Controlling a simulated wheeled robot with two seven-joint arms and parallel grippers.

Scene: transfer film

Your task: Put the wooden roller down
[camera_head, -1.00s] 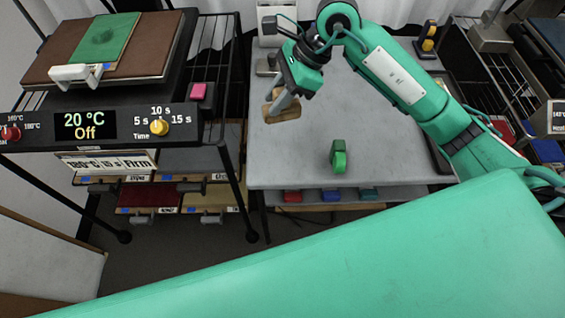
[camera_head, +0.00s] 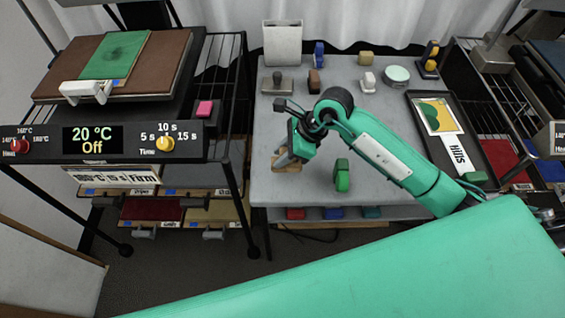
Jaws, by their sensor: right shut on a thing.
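The wooden roller (camera_head: 286,166) is a small brown wooden piece low over the front left of the grey table (camera_head: 310,190). My right gripper (camera_head: 288,158) is shut on it from above. The gripper hides part of the roller, and I cannot tell whether the roller touches the tabletop. My left gripper is not in view.
A green upright object (camera_head: 342,176) stands right of the roller. A stamp-like tool (camera_head: 277,86), a brown block (camera_head: 314,81) and a white holder (camera_head: 283,45) are behind. A black tray (camera_head: 487,152) lies right. The heat press (camera_head: 120,143) stands left.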

